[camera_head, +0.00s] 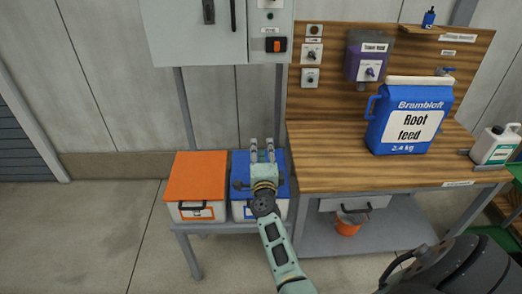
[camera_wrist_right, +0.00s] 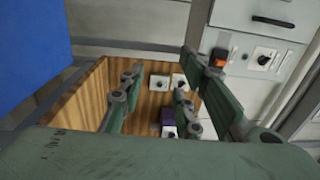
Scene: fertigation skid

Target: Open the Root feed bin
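Two low bins stand side by side, one with an orange lid (camera_head: 197,174) and one with a blue lid (camera_head: 281,181). Both lids look shut. The bin labels are too small to read; the blue of the right-hand bin matches the blue Root feed pack (camera_head: 410,115) on the bench. My right gripper (camera_head: 262,150) is in front of the blue lid in the head view and hides its middle. Its fingers are apart and empty, as the right wrist view (camera_wrist_right: 160,95) also shows. Contact with the lid cannot be told. My left gripper is not in view.
A wooden bench (camera_head: 330,170) with a drawer (camera_head: 350,203) stands close on the right. A grey cabinet (camera_head: 200,35) hangs above the bins. An orange bucket (camera_head: 348,224) sits under the bench. The floor (camera_head: 90,240) at left is clear. A blue surface (camera_wrist_right: 32,50), unidentified, fills the wrist view's upper left.

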